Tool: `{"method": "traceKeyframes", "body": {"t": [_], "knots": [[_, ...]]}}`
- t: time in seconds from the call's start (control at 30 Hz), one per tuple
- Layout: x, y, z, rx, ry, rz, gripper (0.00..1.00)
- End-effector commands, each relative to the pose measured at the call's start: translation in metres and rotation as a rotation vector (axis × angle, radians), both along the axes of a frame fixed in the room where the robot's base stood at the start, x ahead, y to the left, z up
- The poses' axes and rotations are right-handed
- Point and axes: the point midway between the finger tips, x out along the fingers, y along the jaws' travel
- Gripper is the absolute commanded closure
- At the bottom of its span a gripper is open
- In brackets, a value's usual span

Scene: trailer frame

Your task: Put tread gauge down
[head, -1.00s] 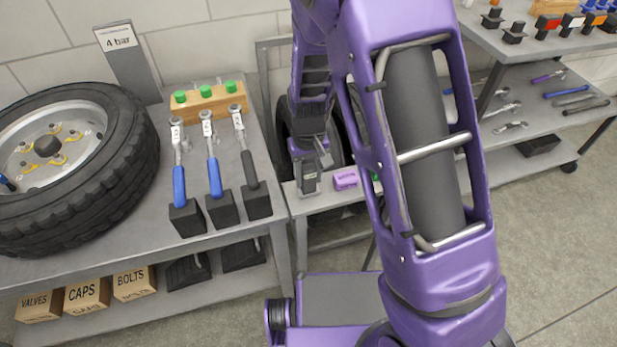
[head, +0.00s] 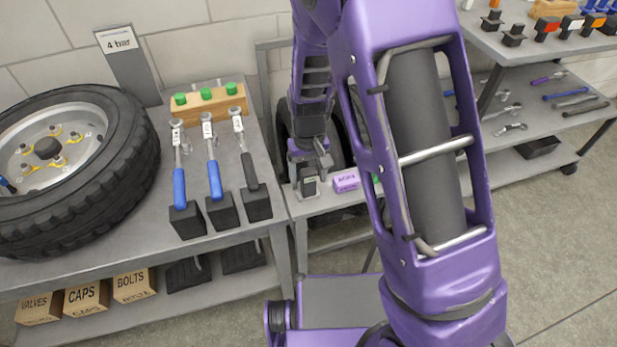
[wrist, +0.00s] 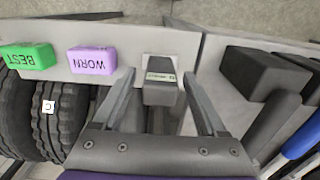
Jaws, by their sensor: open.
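The tread gauge (wrist: 160,84) is a small dark grey block with a pale label. In the wrist view it sits on the narrow grey bench (wrist: 118,88), between my two fingers, with gaps on both sides. My gripper (wrist: 161,78) is open around it. In the head view the gauge (head: 308,186) is at the left end of the small bench, directly below my gripper (head: 312,163), which hides part of it.
A purple WORN block (wrist: 92,60) and a green BEST block (wrist: 28,56) stand beside the gauge. Tyres (wrist: 62,115) stand below the bench edge. The neighbouring table (head: 165,240) holds torque wrenches (head: 212,165) in dark holders and a large tyre (head: 130,195).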

Motion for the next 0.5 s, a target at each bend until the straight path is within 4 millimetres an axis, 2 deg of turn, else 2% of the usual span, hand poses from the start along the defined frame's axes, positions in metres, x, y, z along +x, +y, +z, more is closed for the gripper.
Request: {"method": "traceKeyframes", "body": {"t": [0.3, 0.5], "knots": [[0.001, 0.0, 0.07, 0.002, -0.006, 0.0, 0.25], [0.001, 0.0, 0.101, 0.001, -0.003, 0.0, 0.25]]}}
